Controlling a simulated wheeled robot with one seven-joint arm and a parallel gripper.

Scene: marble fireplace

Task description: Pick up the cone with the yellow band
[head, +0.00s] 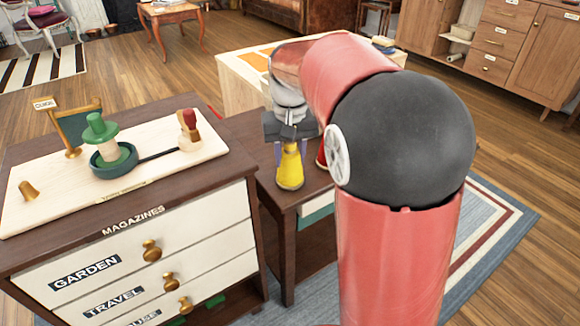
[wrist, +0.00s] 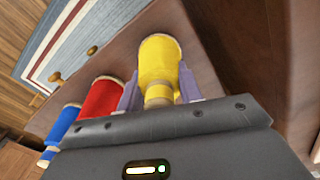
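The cone with the yellow band (head: 290,166) stands upright on a small dark side table (head: 265,160) in the head view. It tapers to a narrow neck at the top. It also shows in the wrist view (wrist: 159,62), between the two purple-grey fingers. My gripper (head: 290,153) points down over it, with one finger on each side of its upper part. In the wrist view my gripper (wrist: 159,88) looks open, with slim gaps beside the neck. Whether a finger touches the wider body is unclear.
A red cone (wrist: 103,98) stands close beside the yellow one, and a blue cone (wrist: 64,124) beyond it. In the head view the red one is mostly hidden by my arm.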

